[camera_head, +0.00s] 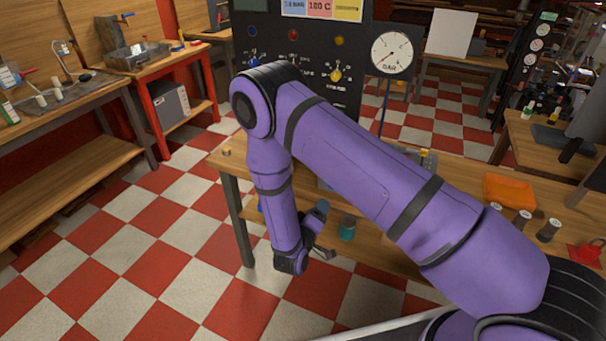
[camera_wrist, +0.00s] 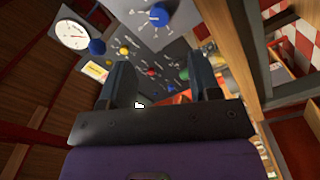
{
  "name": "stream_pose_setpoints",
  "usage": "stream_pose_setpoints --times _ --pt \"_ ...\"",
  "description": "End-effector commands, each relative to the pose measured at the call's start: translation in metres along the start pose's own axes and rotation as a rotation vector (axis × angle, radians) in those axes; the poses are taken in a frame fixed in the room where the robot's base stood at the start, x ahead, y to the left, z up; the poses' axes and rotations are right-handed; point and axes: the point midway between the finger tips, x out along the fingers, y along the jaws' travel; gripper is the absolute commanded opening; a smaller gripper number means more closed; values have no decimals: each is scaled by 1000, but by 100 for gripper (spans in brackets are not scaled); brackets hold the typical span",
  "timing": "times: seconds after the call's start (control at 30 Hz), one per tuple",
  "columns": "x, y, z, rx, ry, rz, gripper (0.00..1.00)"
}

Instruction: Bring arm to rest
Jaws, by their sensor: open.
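My gripper (camera_head: 322,250) hangs at the end of my purple arm in the head view, low beside the near left part of a wooden table. In the wrist view my gripper (camera_wrist: 165,85) shows two dark fingers standing apart, with nothing held between them. The arm is raised at the elbow and bent downward, in front of a dark control panel (camera_head: 345,95). The panel also shows beyond the fingers in the wrist view (camera_wrist: 150,50), with coloured knobs and a round gauge.
The wooden table (camera_head: 222,160) stands behind my arm. A teal can (camera_head: 347,228) is close to the gripper. A workbench (camera_head: 80,100) is at left. The checkered floor (camera_head: 150,240) at left is clear.

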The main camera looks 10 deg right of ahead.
Motion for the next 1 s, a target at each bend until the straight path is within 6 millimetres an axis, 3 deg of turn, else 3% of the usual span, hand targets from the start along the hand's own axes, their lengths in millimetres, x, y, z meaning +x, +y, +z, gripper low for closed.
stream_pose_setpoints --times 0.17,0.27,0.63,1.0 --pt "2 5 -2 -2 -12 8 57" --pt "10 22 -8 -14 -54 33 57" --pt "45 153 -27 -104 -421 132 57" --pt "45 276 -17 -118 -797 53 57"
